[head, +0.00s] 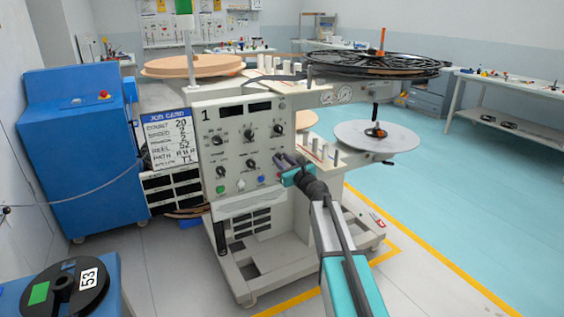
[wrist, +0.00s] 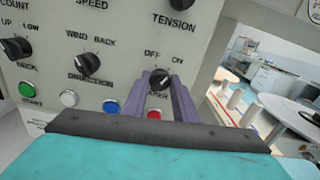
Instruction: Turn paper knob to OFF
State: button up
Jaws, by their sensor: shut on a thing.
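The paper knob (wrist: 161,79) is a small black knob on the machine's pale panel, under the words OFF and ON, with its lower label partly hidden. My gripper (wrist: 160,88) has its two purple fingers on either side of this knob and is shut on it. I cannot tell surely which way the knob's mark points. In the head view, my gripper (head: 285,161) reaches the lower right of the panel (head: 237,130) and covers the knob there.
The direction knob (wrist: 84,64), the tension knob (wrist: 195,18) and a red button (wrist: 154,114) lie near my fingers. A reel disc (head: 375,135) and white posts (head: 318,150) stand right of the panel. A blue cabinet (head: 80,150) stands left. The floor at right is clear.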

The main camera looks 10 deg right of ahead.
jog(key=shift+a+f+n+b, duration=0.1)
jog(key=shift+n+b, duration=0.25)
jog(key=shift+n, duration=0.05)
jog(key=shift+n+b, duration=5.45)
jog(key=shift+n, duration=0.05)
jog(key=o, duration=1.1)
jog(key=shift+s, duration=0.15)
